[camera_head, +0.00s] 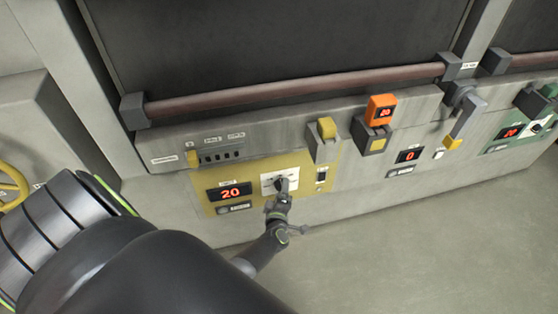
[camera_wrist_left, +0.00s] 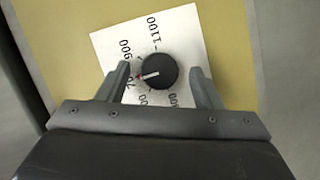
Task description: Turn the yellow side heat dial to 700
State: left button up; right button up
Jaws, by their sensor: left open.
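The heat dial (camera_wrist_left: 159,71) is a round black knob on a white scale plate (camera_wrist_left: 108,50), set in the yellow panel (camera_head: 208,187). Its red and white pointer mark faces left and slightly down in the left wrist view, near a partly hidden label starting with 7, below the 900. The 1100 label is at the top. My left gripper (camera_wrist_left: 160,75) is open, with one finger on each side of the knob and visible gaps between. In the head view the left gripper (camera_head: 278,203) is at the dial, partly covering it. My right gripper is not in view.
A red display (camera_head: 230,193) left of the dial reads 20. A small switch (camera_head: 321,176) is close to its right. Open floor is at lower right.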

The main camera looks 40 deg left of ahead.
pick_arm(q)
jog(key=p+v, duration=0.4)
jog(key=v, duration=1.3)
jog(key=shift+f, duration=0.1)
jog(key=s+f+m+g+h, duration=0.3)
jog(key=s+f+m, duration=0.3)
jog(key=f, duration=0.3)
jog(key=s+f+m+g+h, duration=0.2)
jog(key=s+f+m+h, duration=0.1)
jog(key=s+f+m, duration=0.4)
jog(key=s+a+f+m+g, duration=0.3)
jog(key=s+f, duration=0.1)
jog(key=s, duration=0.4)
jog(key=s+a+f+m+g, duration=0.3)
jog(key=s+f+g, duration=0.1)
jog(key=s, duration=0.4)
jog(key=shift+s+f+m+h, duration=0.3)
jog(key=shift+m, duration=0.1)
